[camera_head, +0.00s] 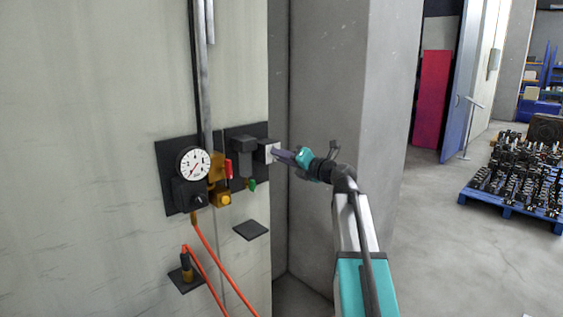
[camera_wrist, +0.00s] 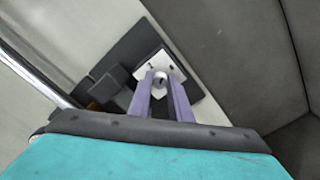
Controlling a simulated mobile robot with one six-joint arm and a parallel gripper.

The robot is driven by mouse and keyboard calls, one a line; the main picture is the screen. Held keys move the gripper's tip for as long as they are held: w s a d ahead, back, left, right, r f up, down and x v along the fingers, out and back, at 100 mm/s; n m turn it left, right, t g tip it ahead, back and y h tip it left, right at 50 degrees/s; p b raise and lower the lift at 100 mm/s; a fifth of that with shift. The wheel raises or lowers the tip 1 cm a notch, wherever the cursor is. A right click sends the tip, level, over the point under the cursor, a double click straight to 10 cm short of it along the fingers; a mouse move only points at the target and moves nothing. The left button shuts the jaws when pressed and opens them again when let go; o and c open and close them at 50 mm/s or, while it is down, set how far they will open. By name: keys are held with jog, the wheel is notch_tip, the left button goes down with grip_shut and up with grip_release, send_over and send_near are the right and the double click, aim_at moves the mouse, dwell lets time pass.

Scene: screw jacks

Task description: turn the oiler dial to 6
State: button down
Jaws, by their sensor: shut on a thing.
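The oiler dial shows in the wrist view as a small pale grey knob (camera_wrist: 160,80) on a white plate with dark marks (camera_wrist: 155,65). I cannot read the numbers. My gripper (camera_wrist: 160,94) has its two purple fingers on either side of the knob and is shut on it. In the head view my gripper (camera_head: 284,155) reaches the white plate (camera_head: 270,152) at the right end of the dark wall panel. The knob itself is hidden there behind the fingers.
Left of the dial are a round gauge (camera_head: 193,163), a red lever (camera_head: 228,169), a yellow fitting (camera_head: 222,198) and a dark block (camera_head: 245,146). Orange hoses (camera_head: 210,255) hang below. A concrete pillar (camera_head: 325,100) stands close on the right. A blue pallet (camera_head: 510,205) is farther off.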

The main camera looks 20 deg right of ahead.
jog(key=shift+f+n+b, duration=0.1)
jog(key=shift+n+b, duration=12.6)
jog(key=shift+n, duration=2.6)
jog(key=c, duration=1.6)
grip_release()
jog(key=shift+s, duration=0.1)
jog(key=v, duration=1.3)
jog(key=shift+s+d, duration=0.2)
jog(key=shift+s, duration=0.15)
